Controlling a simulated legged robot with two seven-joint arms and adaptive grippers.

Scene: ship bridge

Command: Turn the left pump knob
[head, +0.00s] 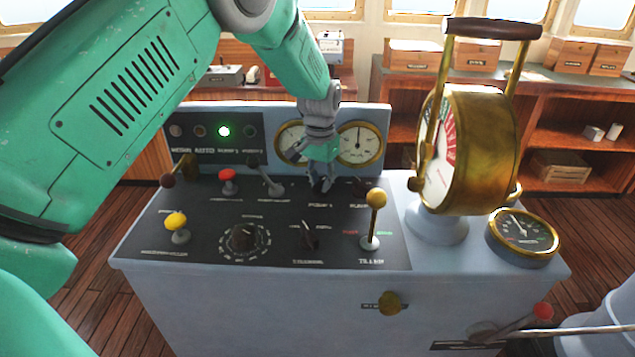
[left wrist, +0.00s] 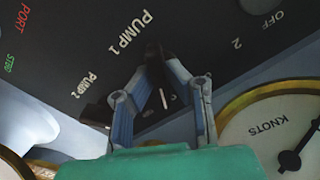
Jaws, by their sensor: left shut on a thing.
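The left pump knob (left wrist: 154,62), dark and labelled PUMP 1, is on the console's black panel. My left gripper (head: 321,181) reaches down to it from above, in front of the two gauges. In the left wrist view, the fingers (left wrist: 158,78) close in around the knob from both sides and hold it. The fingers hide much of the knob in the head view. The right pump knob (head: 362,187), labelled PUMP 2, stands free just to the right; it also shows in the left wrist view (left wrist: 97,113). My right gripper is not in view.
A yellow-topped tiller lever (head: 376,215) stands in front of the pump knobs. A brass telegraph (head: 470,150) rises at the right. Gauges (head: 359,144) stand close behind the gripper. A lamp (head: 224,131) glows green.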

